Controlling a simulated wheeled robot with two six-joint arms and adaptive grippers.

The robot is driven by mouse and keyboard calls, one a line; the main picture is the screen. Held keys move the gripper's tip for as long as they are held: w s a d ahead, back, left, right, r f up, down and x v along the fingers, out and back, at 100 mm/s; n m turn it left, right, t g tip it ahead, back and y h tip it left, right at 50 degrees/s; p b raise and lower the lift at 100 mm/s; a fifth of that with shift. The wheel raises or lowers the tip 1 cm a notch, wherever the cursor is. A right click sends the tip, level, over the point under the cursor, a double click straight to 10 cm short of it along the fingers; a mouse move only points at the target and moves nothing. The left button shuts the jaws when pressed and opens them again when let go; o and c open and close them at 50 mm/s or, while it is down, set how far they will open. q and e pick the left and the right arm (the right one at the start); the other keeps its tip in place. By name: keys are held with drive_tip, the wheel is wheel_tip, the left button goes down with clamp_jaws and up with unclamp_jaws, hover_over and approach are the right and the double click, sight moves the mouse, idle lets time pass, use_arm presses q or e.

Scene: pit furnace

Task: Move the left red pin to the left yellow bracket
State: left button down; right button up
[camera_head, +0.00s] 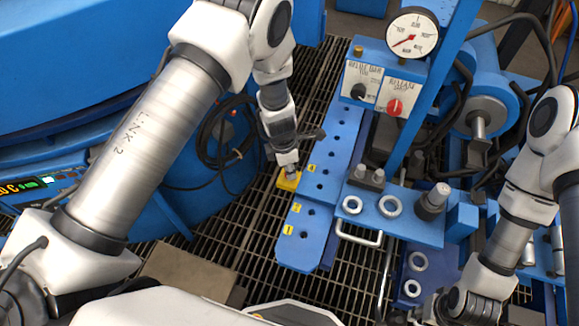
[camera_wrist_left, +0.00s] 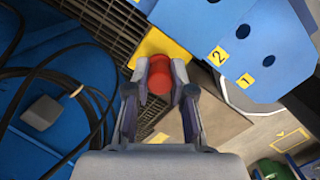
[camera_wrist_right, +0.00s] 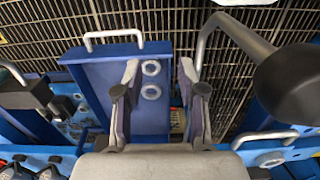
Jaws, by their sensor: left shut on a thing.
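My left gripper (camera_head: 288,168) is shut on the red pin (camera_wrist_left: 160,76), whose round red top shows between the fingertips in the left wrist view. In that view the left yellow bracket (camera_wrist_left: 160,44) lies directly behind the pin, beside the blue plate. The head view shows the yellow bracket (camera_head: 289,182) just under the left fingertips; the gripper hides the pin there. I cannot tell whether the pin is seated in the bracket or above it. My right gripper (camera_wrist_right: 158,78) is open and empty, with its fingers above a blue tray holding metal rings.
A blue plate (camera_head: 328,170) with holes and yellow number labels runs right of the bracket. A gauge (camera_head: 412,34) and dial panel stand behind. Black cables (camera_head: 225,130) coil left of my left gripper. Dark grating (camera_head: 225,235) is the floor.

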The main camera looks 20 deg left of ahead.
use_arm(q)
drive_tip(key=c, duration=0.9)
unclamp_jaws()
drive_tip(key=r, duration=0.8)
drive_tip(key=a+r, duration=0.1)
drive_tip(key=r, duration=0.3)
drive_tip(key=shift+s+a, duration=0.1)
drive_tip(key=shift+s, duration=0.3)
